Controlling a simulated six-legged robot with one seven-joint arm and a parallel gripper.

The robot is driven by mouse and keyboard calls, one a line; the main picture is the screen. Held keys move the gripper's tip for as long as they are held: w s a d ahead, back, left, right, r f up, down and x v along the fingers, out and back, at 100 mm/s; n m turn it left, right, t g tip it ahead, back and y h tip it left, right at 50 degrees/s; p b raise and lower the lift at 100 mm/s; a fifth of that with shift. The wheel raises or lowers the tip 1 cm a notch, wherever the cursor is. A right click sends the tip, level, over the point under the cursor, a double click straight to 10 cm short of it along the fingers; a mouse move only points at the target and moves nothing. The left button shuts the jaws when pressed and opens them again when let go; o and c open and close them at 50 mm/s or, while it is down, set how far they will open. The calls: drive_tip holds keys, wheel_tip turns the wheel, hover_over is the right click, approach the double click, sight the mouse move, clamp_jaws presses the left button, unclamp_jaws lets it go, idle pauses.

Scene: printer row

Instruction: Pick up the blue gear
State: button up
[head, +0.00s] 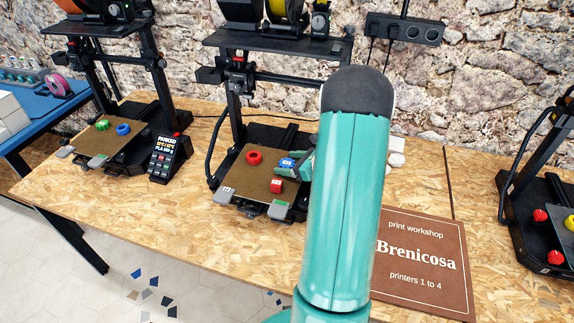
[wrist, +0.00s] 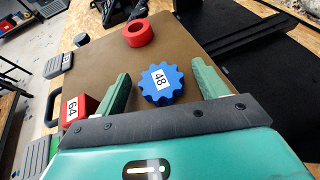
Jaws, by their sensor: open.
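The blue gear (wrist: 172,93), with a white label reading 48, lies on the brown print bed (wrist: 100,55) in the wrist view. My gripper (wrist: 160,76) is open, with one green finger on each side of the gear and a small gap on both sides. In the head view the gear (head: 287,162) shows on the middle printer's bed, next to the visible part of my gripper (head: 302,162). My teal arm hides much of my gripper there.
A red ring (head: 254,157) lies left of the gear, and a red block (head: 276,186) labelled 64 lies toward the bed's front. The left printer's bed holds a blue ring (head: 123,128) and a green piece (head: 102,124). A brown sign (head: 425,275) lies right of my arm.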

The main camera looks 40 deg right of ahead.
drive_tip(key=c, duration=1.1)
drive_tip(key=shift+o, duration=0.2)
drive_tip(key=shift+r, duration=0.1)
